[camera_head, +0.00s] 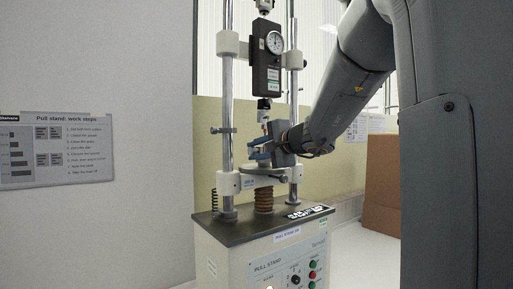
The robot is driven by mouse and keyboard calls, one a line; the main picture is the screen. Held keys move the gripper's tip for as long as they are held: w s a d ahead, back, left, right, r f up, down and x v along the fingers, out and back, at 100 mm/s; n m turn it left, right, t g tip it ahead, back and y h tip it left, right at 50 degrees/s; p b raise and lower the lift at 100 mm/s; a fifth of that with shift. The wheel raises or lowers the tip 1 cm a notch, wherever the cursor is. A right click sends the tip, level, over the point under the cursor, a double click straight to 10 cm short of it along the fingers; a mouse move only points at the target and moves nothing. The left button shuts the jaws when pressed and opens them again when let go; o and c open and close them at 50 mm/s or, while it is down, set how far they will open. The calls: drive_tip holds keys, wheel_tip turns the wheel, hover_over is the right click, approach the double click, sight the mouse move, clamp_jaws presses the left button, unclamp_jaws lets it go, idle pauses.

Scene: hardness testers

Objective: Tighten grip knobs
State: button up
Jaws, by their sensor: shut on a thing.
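The pull stand (270,215) stands in the middle, with two upright metal columns and a dark force gauge (268,57) with a round dial hung between them. My arm reaches in from the right. My gripper (262,150) is between the columns, just above the white lower crosshead (258,180). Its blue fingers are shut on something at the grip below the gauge. The thing held is small and mostly hidden by the fingers; it is likely a grip knob, but I cannot tell which one.
A control panel (289,270) with coloured buttons is on the stand's front. A work-steps sheet (57,150) hangs on the left wall. A brown box-like piece (382,190) stands at right behind my arm. The left column (227,100) and right column (293,90) flank my gripper.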

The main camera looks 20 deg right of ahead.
drive_tip(key=shift+r+p, duration=0.25)
drive_tip(key=shift+p, duration=0.25)
drive_tip(key=g+p, duration=0.1)
drive_tip(key=p, duration=0.3)
drive_tip(key=shift+r+g, duration=0.2)
drive_tip(key=shift+g, duration=0.1)
drive_tip(key=g+p, duration=0.2)
drive_tip(key=p, duration=0.6)
drive_tip(key=shift+w+r+g+h, duration=0.1)
drive_tip(key=shift+r+g+h, duration=0.05)
drive_tip(key=shift+g+h, duration=0.2)
drive_tip(key=shift+w+g+p, duration=0.1)
drive_tip(key=shift+g+p, duration=0.45)
drive_tip(key=shift+p, duration=0.15)
drive_tip(key=shift+w+g+h, duration=0.1)
drive_tip(key=shift+g+h, duration=0.25)
drive_tip(key=shift+g, duration=0.65)
drive_tip(key=o, duration=1)
drive_tip(key=shift+o, duration=0.2)
